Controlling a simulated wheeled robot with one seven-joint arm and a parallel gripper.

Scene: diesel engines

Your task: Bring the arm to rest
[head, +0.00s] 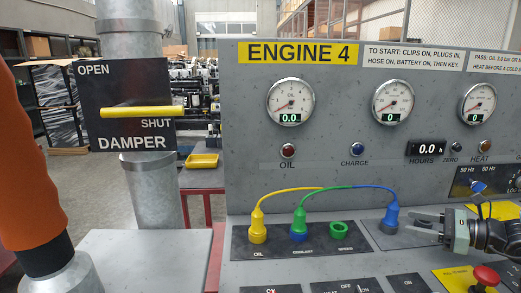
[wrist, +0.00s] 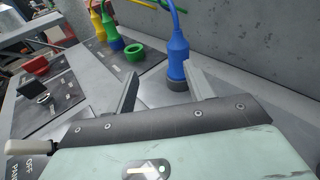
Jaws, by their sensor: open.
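My gripper (head: 414,230) is at the right of the head view, low over the panel's sloping desk, its fingers pointing left. Its jaws are open and empty. A blue plug (head: 391,218) with a blue cable stands upright on the desk just beyond the fingertips. In the wrist view the blue plug (wrist: 178,55) stands past the fingertips, close to the right finger; I cannot tell whether they touch. The yellow plug (head: 258,228) and green plug (head: 298,224) stand farther left.
A green ring (head: 338,229) sits beside the green plug. The Engine 4 gauge panel (head: 345,180) rises behind the desk. A red stop button (head: 486,277) is below my gripper. A damper plate with a yellow handle (head: 142,112) is on the pipe at left.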

